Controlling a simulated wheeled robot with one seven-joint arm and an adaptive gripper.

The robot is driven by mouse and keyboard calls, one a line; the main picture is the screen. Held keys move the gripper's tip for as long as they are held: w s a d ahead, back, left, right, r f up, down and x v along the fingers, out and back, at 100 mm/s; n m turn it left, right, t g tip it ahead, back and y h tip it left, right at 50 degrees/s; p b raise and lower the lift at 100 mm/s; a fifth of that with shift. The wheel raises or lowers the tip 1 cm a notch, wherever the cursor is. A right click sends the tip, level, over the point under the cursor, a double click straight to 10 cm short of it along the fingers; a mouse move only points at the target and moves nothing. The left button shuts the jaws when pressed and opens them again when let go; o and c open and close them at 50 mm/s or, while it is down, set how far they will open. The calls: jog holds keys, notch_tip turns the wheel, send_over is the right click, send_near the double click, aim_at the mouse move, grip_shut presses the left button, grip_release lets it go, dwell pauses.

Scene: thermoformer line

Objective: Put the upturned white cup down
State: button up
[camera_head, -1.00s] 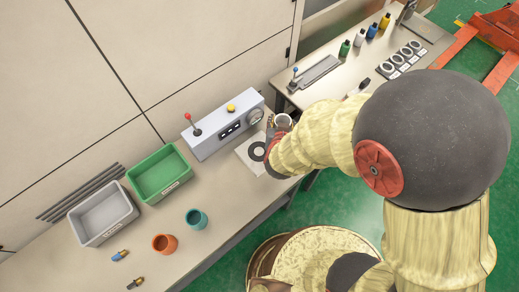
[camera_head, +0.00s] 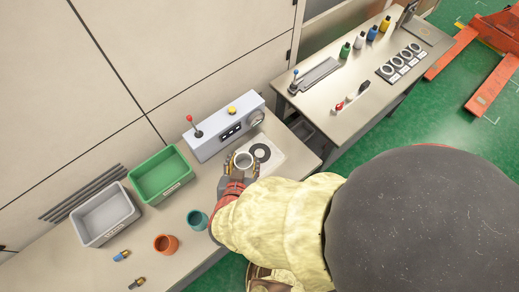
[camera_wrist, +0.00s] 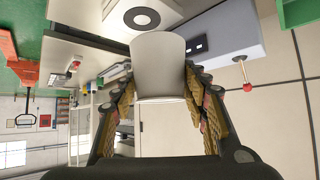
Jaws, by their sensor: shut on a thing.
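The white cup (camera_head: 244,160) is between the fingers of my gripper (camera_head: 240,170), over the left side of a pale square mat (camera_head: 277,168) with a dark ring. A pale rim around a greyer inside faces up in the head view. In the wrist view the white cup (camera_wrist: 161,70) fills the space between both padded fingers of my gripper (camera_wrist: 161,95), which touch its sides. The dark ring (camera_wrist: 142,18) shows just beyond the cup's far end. I cannot tell whether the cup touches the bench or hangs above it.
A grey control box (camera_head: 225,128) with a red-knobbed lever stands behind the cup. A teal cup (camera_head: 197,219), an orange cup (camera_head: 165,243), a green bin (camera_head: 160,173) and a grey bin (camera_head: 103,214) are to the left. A second bench (camera_head: 352,88) holds bottles and rings.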

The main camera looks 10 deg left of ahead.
jog(key=d+b+x, duration=0.1)
jog(key=b+x, duration=0.1)
jog(key=x, duration=0.2)
jog(key=d+b+x, duration=0.1)
jog(key=b+x, duration=0.1)
jog(key=x, duration=0.3)
jog(key=d+b+x, duration=0.1)
jog(key=b+x, duration=0.1)
jog(key=x, duration=0.3)
jog(key=shift+w+d+f, duration=0.1)
jog(key=shift+w+d, duration=0.15)
jog(key=shift+w, duration=0.1)
jog(key=shift+w+d+f+b, duration=0.1)
jog(key=shift+w+f+b, duration=0.1)
jog(key=shift+f+b, duration=0.6)
jog(key=shift+w+f+b, duration=0.2)
jog(key=shift+f+b, duration=0.15)
jog(key=shift+f, duration=0.8)
jog(key=shift+f, duration=0.15)
jog(key=o, duration=0.9)
jog(key=shift+c, duration=0.2)
jog(key=shift+o, duration=0.4)
